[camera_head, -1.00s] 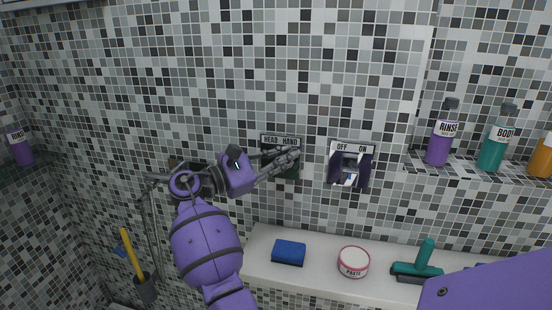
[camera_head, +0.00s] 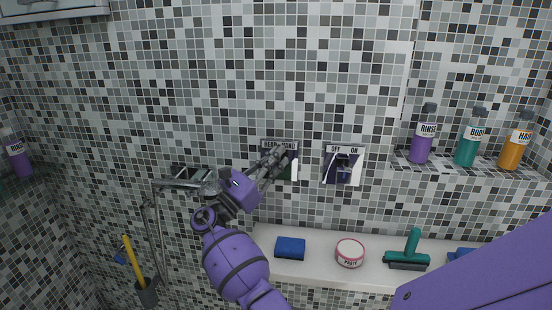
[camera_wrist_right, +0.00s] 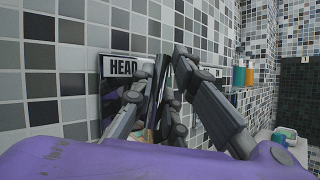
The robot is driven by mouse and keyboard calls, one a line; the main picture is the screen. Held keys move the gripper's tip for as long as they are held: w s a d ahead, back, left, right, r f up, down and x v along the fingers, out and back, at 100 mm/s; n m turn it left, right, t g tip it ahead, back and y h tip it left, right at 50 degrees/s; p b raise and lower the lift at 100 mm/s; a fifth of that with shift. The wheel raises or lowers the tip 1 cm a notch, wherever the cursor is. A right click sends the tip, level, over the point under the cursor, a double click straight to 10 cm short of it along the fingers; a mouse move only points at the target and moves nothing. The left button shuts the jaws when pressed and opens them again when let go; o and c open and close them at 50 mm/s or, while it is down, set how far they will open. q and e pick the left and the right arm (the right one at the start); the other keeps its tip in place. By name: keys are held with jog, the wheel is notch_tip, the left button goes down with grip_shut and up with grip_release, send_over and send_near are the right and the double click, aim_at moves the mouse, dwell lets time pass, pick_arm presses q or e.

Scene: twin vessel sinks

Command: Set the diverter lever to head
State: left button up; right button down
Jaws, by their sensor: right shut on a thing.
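The diverter plate (camera_head: 293,172) is on the mosaic wall, with its HEAD and HAND label partly covered in the head view. In the right wrist view, the label's word HEAD (camera_wrist_right: 123,67) is readable left of my fingers. My right gripper (camera_head: 276,158) reaches in from below left and lies across the plate. In the wrist view, its fingers (camera_wrist_right: 160,88) are closed together on a narrow dark piece, the diverter lever (camera_wrist_right: 158,78). Most of the lever is hidden by the fingers, so its exact setting cannot be told. My left gripper is not in view.
An OFF/ON control (camera_head: 342,166) sits right of the plate. Below, a white ledge (camera_head: 320,270) holds a blue sponge (camera_head: 290,248), a paste jar (camera_head: 350,253) and a teal squeegee (camera_head: 408,254). Bottles (camera_head: 468,140) stand on the right shelf. A shower pipe (camera_head: 178,184) is left.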

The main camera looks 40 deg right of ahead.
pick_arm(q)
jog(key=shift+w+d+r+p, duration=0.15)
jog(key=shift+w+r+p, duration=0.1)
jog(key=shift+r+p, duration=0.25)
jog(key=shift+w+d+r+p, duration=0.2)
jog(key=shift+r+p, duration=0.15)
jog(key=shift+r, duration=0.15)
pick_arm(e)
jog(key=shift+w+a+f+n+t+y, duration=0.35)
jog(key=shift+w+n+t+y, duration=0.1)
jog(key=shift+n+t, duration=2.75)
jog(key=shift+w+a+f+n+t+y, duration=0.35)
jog(key=shift+n+t+y, duration=0.15)
jog(key=shift+n+t, duration=2.65)
jog(key=shift+w+a+f+n+t+y, duration=0.4)
jog(key=shift+n+t, duration=2.05)
jog(key=shift+n, duration=1.4)
jog(key=shift+d, duration=0.1)
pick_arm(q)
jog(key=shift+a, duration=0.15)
pick_arm(e)
jog(key=c, duration=1.7)
grip_release()
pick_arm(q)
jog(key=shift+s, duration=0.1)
pick_arm(e)
jog(key=v, duration=1.2)
jog(key=shift+s+r, duration=0.1)
